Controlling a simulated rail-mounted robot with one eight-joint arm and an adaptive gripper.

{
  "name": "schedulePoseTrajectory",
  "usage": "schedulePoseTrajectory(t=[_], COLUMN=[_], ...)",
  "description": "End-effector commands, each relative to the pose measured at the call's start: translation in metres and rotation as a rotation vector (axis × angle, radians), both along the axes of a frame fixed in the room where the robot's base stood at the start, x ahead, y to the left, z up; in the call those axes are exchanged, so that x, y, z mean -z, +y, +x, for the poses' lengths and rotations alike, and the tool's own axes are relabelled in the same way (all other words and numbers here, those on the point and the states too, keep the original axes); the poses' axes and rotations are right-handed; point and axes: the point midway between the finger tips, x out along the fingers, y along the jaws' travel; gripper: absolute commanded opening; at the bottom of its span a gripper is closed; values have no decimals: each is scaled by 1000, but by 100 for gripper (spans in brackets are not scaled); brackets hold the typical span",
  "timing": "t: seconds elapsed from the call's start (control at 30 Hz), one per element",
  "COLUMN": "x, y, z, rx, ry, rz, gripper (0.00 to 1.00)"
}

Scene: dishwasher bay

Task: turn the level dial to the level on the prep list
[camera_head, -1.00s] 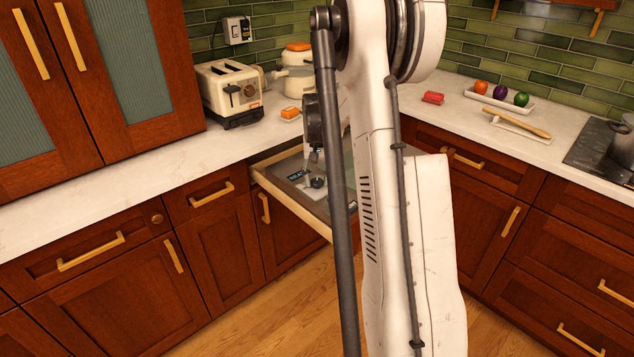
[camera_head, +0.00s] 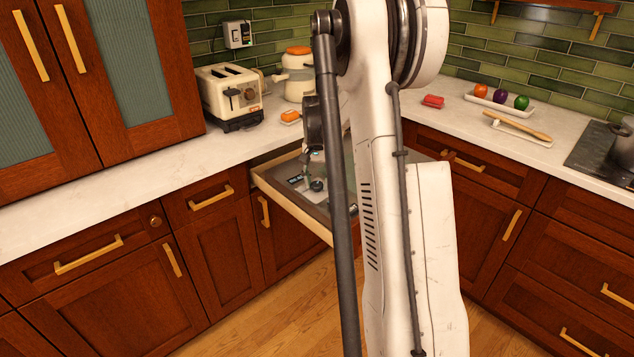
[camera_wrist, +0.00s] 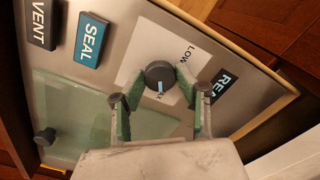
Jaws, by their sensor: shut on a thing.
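The level dial (camera_wrist: 160,73) is a round dark knob with a pale pointer line. It stands on a light plate (camera_wrist: 137,62) marked "LOW" and a partly hidden word ending in "AX". In the wrist view the pointer line points toward the bottom of the picture, near that partly hidden word. My gripper (camera_wrist: 159,80) is shut on the dial, with a green-padded finger on each side. In the head view the dial (camera_head: 317,185) is small and dark, and my arm covers much of the panel around it. I cannot make out a prep list.
The panel is in a pulled-out drawer (camera_head: 290,206). It carries a "VENT" label (camera_wrist: 38,22), a blue "SEAL" label (camera_wrist: 91,40), a partly hidden "RE" label (camera_wrist: 222,84) and a dark knob (camera_wrist: 45,137). A toaster (camera_head: 229,95) stands on the counter behind.

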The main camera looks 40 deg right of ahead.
Motion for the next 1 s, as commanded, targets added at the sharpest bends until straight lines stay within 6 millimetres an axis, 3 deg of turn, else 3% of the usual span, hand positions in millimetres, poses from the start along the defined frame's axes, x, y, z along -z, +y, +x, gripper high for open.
schedulePoseTrajectory(t=[0.03,0.07,0.2,0.57,1.0], x=[0,0,0,-8,-87], y=[0,0,0,0,0], z=[0,0,0,0,0], rx=[1,1,0,0,0], ry=[0,0,0,0,0], rz=[0,0,0,0,0], gripper=[5,34,50,50,50])
